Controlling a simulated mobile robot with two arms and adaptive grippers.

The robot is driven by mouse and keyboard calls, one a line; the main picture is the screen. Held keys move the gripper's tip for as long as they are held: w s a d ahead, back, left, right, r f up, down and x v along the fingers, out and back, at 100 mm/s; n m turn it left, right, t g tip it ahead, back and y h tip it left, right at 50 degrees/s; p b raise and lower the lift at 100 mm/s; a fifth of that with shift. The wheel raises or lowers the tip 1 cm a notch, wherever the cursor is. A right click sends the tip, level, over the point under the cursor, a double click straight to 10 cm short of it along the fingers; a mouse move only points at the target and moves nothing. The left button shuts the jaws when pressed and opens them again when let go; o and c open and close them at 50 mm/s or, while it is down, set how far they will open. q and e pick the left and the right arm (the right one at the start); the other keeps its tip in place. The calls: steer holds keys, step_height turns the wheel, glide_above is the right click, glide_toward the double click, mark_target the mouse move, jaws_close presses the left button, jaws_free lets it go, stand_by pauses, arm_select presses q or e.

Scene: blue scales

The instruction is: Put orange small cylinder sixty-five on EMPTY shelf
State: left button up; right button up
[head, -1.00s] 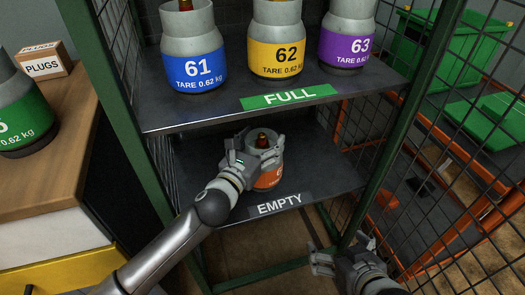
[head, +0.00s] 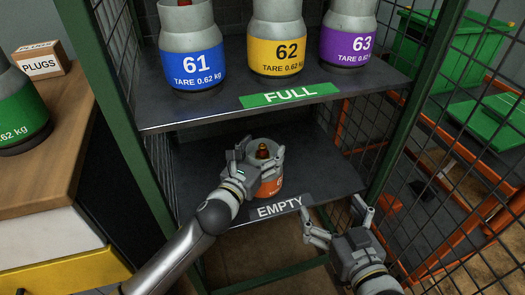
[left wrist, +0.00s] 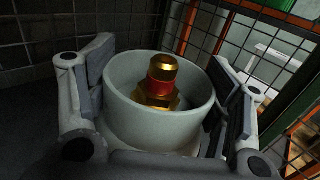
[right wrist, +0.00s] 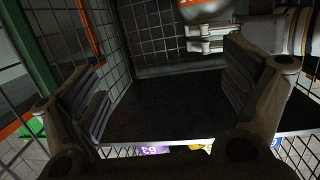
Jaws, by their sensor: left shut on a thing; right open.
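The orange small cylinder (head: 270,187) is upright at the EMPTY shelf (head: 325,180), behind its EMPTY label. Its number is mostly hidden, and I cannot tell whether its base touches the shelf. My left gripper (head: 260,156) is shut on its grey collar, with a finger on either side. The left wrist view shows the collar (left wrist: 125,115) between the fingers, around a brass valve (left wrist: 158,82). My right gripper (head: 336,224) is open and empty, in front of the shelf's right front corner. In the right wrist view nothing is between its fingers (right wrist: 165,95).
Cylinders 61 (head: 193,66), 62 (head: 277,55) and 63 (head: 346,47) stand on the FULL shelf (head: 215,108) above. A green cage post (head: 395,130) and mesh bound the right side. A wooden cabinet (head: 50,180) with a green-banded cylinder (head: 22,117) and PLUGS box (head: 43,62) is left.

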steer(key=shift+r, duration=0.1)
arm_select(q)
steer(key=o, duration=2)
steer(key=shift+o, duration=0.2)
steer(key=shift+s+r, duration=0.1)
steer(key=p+v, duration=0.2)
steer(key=v, duration=1)
arm_select(e)
steer(key=s+d+f+g+h, duration=0.1)
steer(key=s+d+f+g, duration=0.1)
steer(key=s+f+g, duration=0.3)
step_height(320, 180, down, 3)
steer(key=shift+d+f+h, duration=0.1)
steer(key=shift+d+h, duration=0.1)
steer(key=shift+h, duration=0.2)
